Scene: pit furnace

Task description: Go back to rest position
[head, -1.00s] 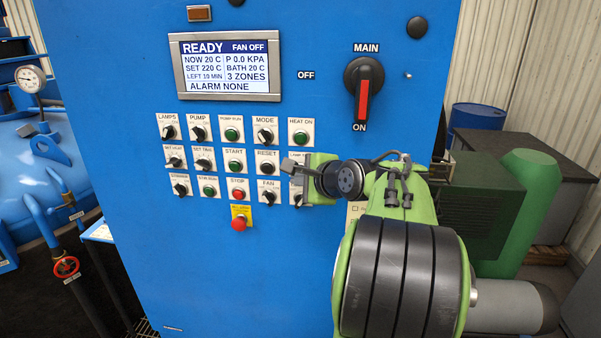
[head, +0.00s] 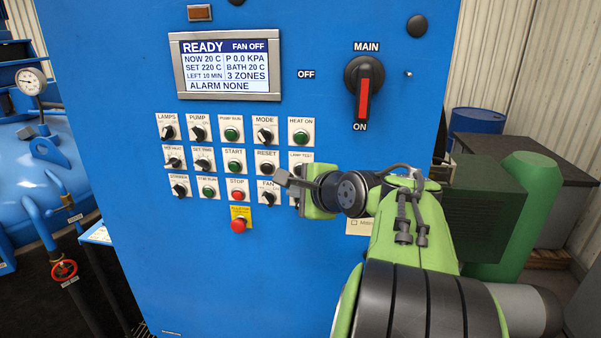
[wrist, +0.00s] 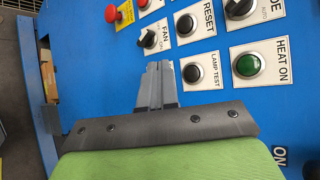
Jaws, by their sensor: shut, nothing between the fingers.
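My gripper (head: 281,178) is in front of the lower right of the button group on the blue control cabinet (head: 300,260). In the wrist view its fingers (wrist: 157,87) are together with nothing between them, near the FAN knob (wrist: 147,38) and the black LAMP TEST button (wrist: 193,73). I cannot tell whether the fingertips touch the panel. In the head view my arm comes in from the lower right and hides part of the panel.
The display (head: 228,66) reads READY and FAN OFF. The red MAIN switch (head: 364,90) points down to ON. A green machine (head: 515,215) stands right of the cabinet, a blue vessel (head: 45,190) left.

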